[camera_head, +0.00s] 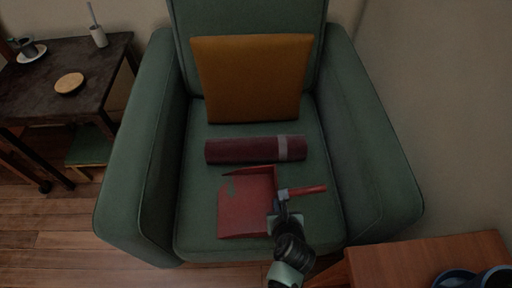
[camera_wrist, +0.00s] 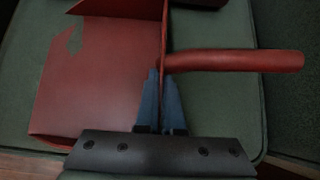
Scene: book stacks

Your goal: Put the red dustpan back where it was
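The red dustpan (camera_head: 246,204) is over the front of the green armchair's seat, its open pan to the left and its handle (camera_head: 307,190) pointing right. I cannot tell whether it rests on the cushion or is slightly raised. My gripper (camera_head: 281,205) is at the pan's right-hand wall, by the handle's base. In the wrist view the two blue fingers (camera_wrist: 160,76) are close together on either side of that thin wall, shut on it. The pan (camera_wrist: 98,78) fills the left there and the handle (camera_wrist: 235,60) extends right.
The green armchair (camera_head: 372,150) has raised arms on both sides. A dark red roll (camera_head: 240,150) lies behind the dustpan, before an orange cushion (camera_head: 252,80). A dark table (camera_head: 40,85) with small items stands left. A wooden surface (camera_head: 405,262) with blue dishes is front right.

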